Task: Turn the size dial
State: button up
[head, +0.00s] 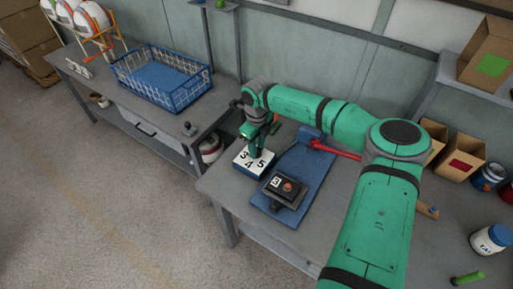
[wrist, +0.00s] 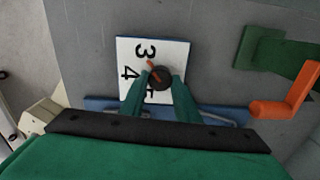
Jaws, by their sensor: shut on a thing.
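The size dial (wrist: 161,77) is a dark round knob with a red pointer, on a white plate (wrist: 128,64) marked 3, 4 and 5. In the wrist view the pointer is up and left, towards the 3. My gripper (wrist: 160,82) has its two green fingers closed on the knob, one on each side. In the head view the plate (head: 243,160) tops a small blue box at the bench's left end. There my gripper (head: 253,150) comes down over it and hides the knob.
A black box (head: 283,189) with a red button and a 3 sits on a blue base (head: 262,203) right of the dial. A red handle (head: 335,151) sticks out behind it. A blue wire basket (head: 163,78) stands on the left bench. Cardboard bins line the right.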

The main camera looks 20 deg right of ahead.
aim_at(258, 151)
jog(key=shift+s+d+m, duration=0.15)
jog(key=shift+d+m, duration=0.05)
jog(key=shift+m, duration=0.9)
jog(key=shift+f, duration=0.1)
jog(key=o, duration=1)
jog(key=shift+o, duration=0.2)
jog(key=shift+a, duration=0.15)
jog(key=shift+r, duration=0.3)
notch_tip(258, 151, up, 10)
jog(key=shift+r, duration=0.15)
